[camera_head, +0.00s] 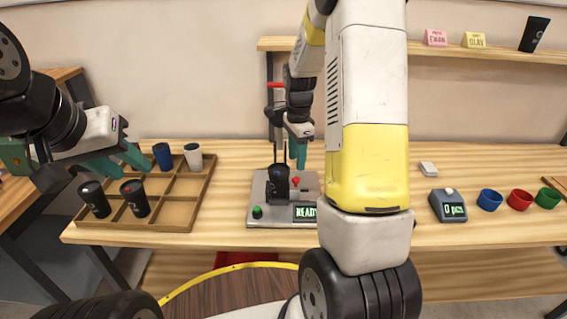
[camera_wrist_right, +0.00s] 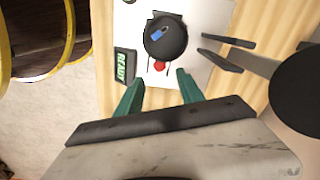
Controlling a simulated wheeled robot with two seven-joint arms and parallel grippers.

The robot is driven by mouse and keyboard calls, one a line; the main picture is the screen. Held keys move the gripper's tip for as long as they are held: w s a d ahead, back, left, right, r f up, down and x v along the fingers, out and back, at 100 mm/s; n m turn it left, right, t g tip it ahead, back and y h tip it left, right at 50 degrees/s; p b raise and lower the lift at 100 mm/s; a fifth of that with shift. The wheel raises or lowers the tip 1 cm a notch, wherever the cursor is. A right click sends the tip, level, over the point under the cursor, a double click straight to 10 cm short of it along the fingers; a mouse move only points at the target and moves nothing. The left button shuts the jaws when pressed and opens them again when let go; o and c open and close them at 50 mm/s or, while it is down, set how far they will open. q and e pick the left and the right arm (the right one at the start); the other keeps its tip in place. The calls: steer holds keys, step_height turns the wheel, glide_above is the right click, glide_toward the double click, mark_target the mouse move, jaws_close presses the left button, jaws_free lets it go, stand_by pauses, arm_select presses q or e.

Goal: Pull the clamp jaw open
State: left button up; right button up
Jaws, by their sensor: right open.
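The laser marker (camera_head: 256,192) stands mid-table with a lit READY display (camera_head: 305,212). A dark cup (camera_head: 278,182) sits at its clamp, and a red knob (camera_head: 295,181) is just right of the cup. The clamp jaw itself is hard to make out. My right gripper (camera_head: 298,155) is open and empty above the machine's back right. In the right wrist view its spread teal fingers (camera_wrist_right: 159,90) point toward the red knob (camera_wrist_right: 159,66) and the cup (camera_wrist_right: 166,38), apart from both. My left gripper (camera_head: 118,165) is open and empty over the tray.
A wooden compartment tray (camera_head: 178,212) at left holds black, blue and white cups. A counter box (camera_head: 447,206) and blue, red and green bowls (camera_head: 519,200) stand at right. A green button (camera_head: 257,212) is on the machine's front. Dark upright posts (camera_head: 280,150) rise behind the cup.

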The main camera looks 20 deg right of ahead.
mark_target(297, 178)
step_height(297, 178, down, 7)
steer(key=shift+f, duration=0.1)
stand_by(0.3)
steer(key=shift+c, duration=0.5)
jaws_close()
steer(key=shift+d, duration=0.1)
stand_by(0.8)
